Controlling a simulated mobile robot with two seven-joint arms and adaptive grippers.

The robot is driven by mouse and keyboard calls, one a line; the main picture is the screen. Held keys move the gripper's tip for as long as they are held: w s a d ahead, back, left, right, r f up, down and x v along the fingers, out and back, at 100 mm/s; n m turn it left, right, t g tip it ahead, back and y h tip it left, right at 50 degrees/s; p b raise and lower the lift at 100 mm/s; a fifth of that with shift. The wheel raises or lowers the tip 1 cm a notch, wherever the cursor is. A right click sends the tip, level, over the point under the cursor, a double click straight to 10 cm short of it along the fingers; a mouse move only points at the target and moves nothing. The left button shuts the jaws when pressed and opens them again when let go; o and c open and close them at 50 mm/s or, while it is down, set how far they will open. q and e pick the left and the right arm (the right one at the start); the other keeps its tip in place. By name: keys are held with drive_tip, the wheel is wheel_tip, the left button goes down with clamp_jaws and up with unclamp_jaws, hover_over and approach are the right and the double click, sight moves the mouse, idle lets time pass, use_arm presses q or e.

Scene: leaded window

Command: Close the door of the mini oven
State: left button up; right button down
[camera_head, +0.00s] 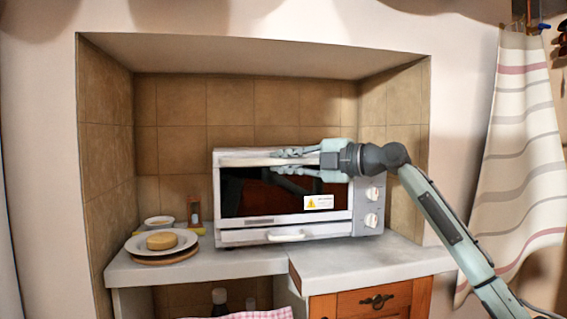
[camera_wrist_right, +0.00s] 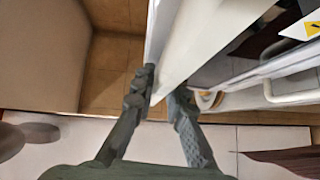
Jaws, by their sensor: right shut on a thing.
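The white mini oven (camera_head: 366,225) stands on the counter in the tiled niche. Its door (camera_head: 262,205) has dark glass and a yellow warning label, and looks upright or nearly so. I cannot tell whether a gap remains at its top. My right gripper (camera_head: 277,161) reaches in from the right along the door's upper edge. In the right wrist view its fingers (camera_wrist_right: 163,85) lie on either side of a long white part of the door (camera_wrist_right: 207,38) and are shut on it. The fingers hide part of the upper edge. My left gripper is out of view.
A plate (camera_head: 135,245) with a round tan item (camera_head: 161,241) sits left of the oven, with a small bowl (camera_head: 159,221) behind. Two knobs (camera_head: 372,220) are on the oven's right side. The counter (camera_head: 385,262) in front is clear. A striped curtain (camera_head: 520,150) hangs at the right.

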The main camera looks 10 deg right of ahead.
drive_tip(key=shift+r, duration=0.15)
drive_tip(key=c, duration=1.8)
unclamp_jaws()
drive_tip(key=shift+d, duration=0.1)
drive_tip(key=v, duration=1.2)
